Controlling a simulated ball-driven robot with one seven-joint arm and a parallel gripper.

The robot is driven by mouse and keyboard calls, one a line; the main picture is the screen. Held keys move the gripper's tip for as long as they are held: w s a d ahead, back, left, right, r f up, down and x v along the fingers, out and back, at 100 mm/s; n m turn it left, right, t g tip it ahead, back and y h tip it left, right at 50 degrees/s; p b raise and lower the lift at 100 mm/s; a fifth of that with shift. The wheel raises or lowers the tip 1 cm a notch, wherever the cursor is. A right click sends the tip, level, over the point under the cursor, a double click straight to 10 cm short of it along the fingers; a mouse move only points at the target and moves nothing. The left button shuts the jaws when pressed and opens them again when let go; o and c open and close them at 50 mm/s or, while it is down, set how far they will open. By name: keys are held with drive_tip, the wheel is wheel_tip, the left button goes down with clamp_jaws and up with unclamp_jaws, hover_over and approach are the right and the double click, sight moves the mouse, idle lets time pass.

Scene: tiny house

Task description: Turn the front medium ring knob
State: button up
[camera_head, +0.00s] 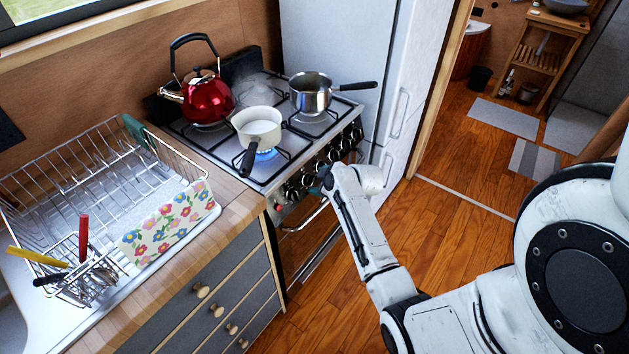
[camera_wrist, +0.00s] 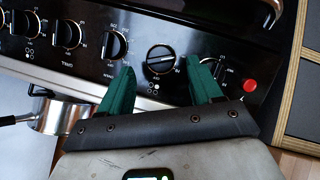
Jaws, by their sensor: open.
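The stove (camera_head: 262,130) has a black front panel with a row of dark knobs. In the wrist view, one round knob (camera_wrist: 161,59) lies between the tips of my gripper (camera_wrist: 160,80), its pointer slanted sideways. My gripper has two green fingers, spread apart and empty, one on each side of that knob; contact cannot be told. In the head view my gripper (camera_head: 322,178) is at the panel, its fingers largely hidden by my wrist. The printed marks are too small to tell which knob is the front medium ring's.
A white pan (camera_head: 260,128) sits over a blue flame on the front burner. A red kettle (camera_head: 207,98) and a steel pot (camera_head: 311,93) stand behind. In the wrist view, other knobs (camera_wrist: 115,44) and a red button (camera_wrist: 250,85) flank my fingers. An oven handle (camera_head: 303,215) runs below.

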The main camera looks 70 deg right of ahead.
sight(313, 181)
drive_tip(key=shift+x, duration=1.6)
drive_tip(key=c, duration=1)
drive_tip(key=shift+c, duration=0.2)
